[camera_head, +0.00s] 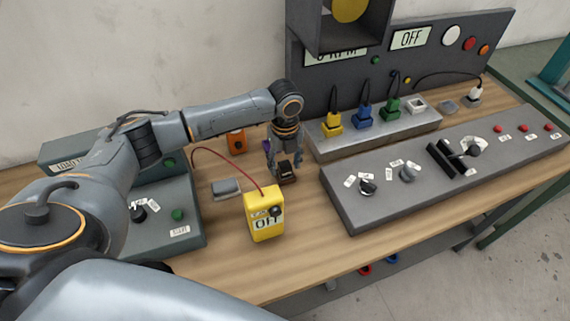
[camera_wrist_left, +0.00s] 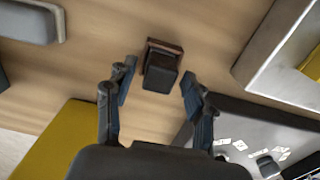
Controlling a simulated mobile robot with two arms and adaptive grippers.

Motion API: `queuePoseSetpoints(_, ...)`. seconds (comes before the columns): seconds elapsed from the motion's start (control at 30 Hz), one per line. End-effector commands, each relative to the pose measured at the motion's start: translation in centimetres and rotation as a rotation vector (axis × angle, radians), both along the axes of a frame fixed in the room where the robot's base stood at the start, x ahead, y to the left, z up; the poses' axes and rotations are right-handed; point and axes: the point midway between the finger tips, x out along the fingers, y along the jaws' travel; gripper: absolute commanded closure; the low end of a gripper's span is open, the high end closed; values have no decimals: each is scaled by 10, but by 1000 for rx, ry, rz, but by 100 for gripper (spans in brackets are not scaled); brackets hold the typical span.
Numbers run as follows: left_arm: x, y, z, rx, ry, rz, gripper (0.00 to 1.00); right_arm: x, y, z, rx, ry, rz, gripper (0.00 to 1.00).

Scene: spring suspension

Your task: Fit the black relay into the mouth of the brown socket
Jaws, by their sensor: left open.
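The black relay (camera_wrist_left: 160,74) is a small dark block at the brown socket (camera_wrist_left: 166,45), whose rim shows behind it in the left wrist view. The relay covers most of the mouth, so I cannot tell how deep it sits. In the head view, the relay (camera_head: 286,170) and socket are small and partly hidden by my left gripper (camera_head: 284,164). That gripper is open and points down, with its fingers apart on either side of the relay. In the left wrist view the gripper (camera_wrist_left: 158,71) shows gaps between its fingers and the relay. My right gripper is not in view.
A yellow box (camera_head: 264,218) with a red wire stands in front of the gripper. A grey block (camera_head: 226,187) and an orange block (camera_head: 237,142) are to the left. A grey ledge (camera_head: 375,136) with coloured plugs and a control panel (camera_head: 440,165) lie to the right.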

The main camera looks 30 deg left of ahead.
Motion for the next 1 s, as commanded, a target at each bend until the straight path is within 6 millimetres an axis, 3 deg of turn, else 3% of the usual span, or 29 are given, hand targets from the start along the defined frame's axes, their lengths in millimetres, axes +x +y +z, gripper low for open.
queuePoseSetpoints(0.5, 1, 0, 98, -1, -4, 1, 46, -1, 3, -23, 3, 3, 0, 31)
queuePoseSetpoints(0.7, 0, 0, 113, -1, 0, 0, 46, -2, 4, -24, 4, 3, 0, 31)
queuePoseSetpoints(1.0, 0, 0, 114, -1, 0, 0, 46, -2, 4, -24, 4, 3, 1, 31)
